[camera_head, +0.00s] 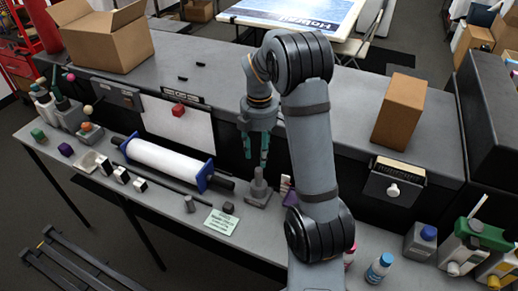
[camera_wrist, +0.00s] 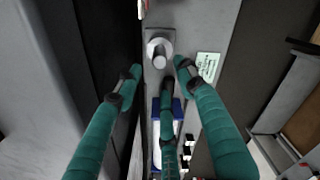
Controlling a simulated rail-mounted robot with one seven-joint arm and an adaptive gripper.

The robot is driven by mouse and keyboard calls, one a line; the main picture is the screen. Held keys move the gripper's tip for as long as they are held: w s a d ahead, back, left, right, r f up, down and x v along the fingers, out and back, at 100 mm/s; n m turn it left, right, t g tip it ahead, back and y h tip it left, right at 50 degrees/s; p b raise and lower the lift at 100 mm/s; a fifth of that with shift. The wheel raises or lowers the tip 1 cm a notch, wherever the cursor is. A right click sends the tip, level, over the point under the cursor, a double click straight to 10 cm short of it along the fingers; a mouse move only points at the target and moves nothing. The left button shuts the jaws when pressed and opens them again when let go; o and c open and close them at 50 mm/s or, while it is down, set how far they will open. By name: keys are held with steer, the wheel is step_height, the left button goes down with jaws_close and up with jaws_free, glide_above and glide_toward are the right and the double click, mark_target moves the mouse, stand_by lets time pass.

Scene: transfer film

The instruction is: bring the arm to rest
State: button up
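My arm bends over the workbench, and my gripper (camera_head: 256,160) hangs from it with its teal fingers pointing down. In the wrist view the fingers of my gripper (camera_wrist: 160,75) are spread apart with nothing between them. The gripper is open and empty. A small grey post on a square base (camera_head: 259,190) stands on the bench just below the fingertips in the head view. In the wrist view this post (camera_wrist: 160,48) shows beyond the fingertips, apart from them.
A white film roll with blue ends (camera_head: 165,162) lies on the bench to the left. A pale green note (camera_head: 221,221) lies near the front edge. A cardboard box (camera_head: 400,110) stands on the upper ledge at right. Bottles (camera_head: 379,267) and jugs (camera_head: 475,240) stand at lower right.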

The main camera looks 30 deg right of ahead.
mark_target(261, 171)
step_height(261, 171, up, 2)
steer(key=shift+r, duration=0.1)
stand_by(0.4)
step_height(261, 171, down, 11)
steer(key=shift+s+f+p, duration=0.1)
steer(key=shift+f+p, duration=0.1)
steer(key=shift+p, duration=0.65)
steer(key=shift+w+f, duration=0.15)
steer(key=shift+w, duration=0.05)
step_height(261, 171, up, 4)
steer(key=shift+s+f+b, duration=0.1)
steer(key=shift+f+b, duration=0.05)
steer(key=shift+b, duration=0.6)
steer(key=shift+s+d+r, duration=0.3)
steer(key=shift+s, duration=0.1)
steer(key=shift+a, duration=0.1)
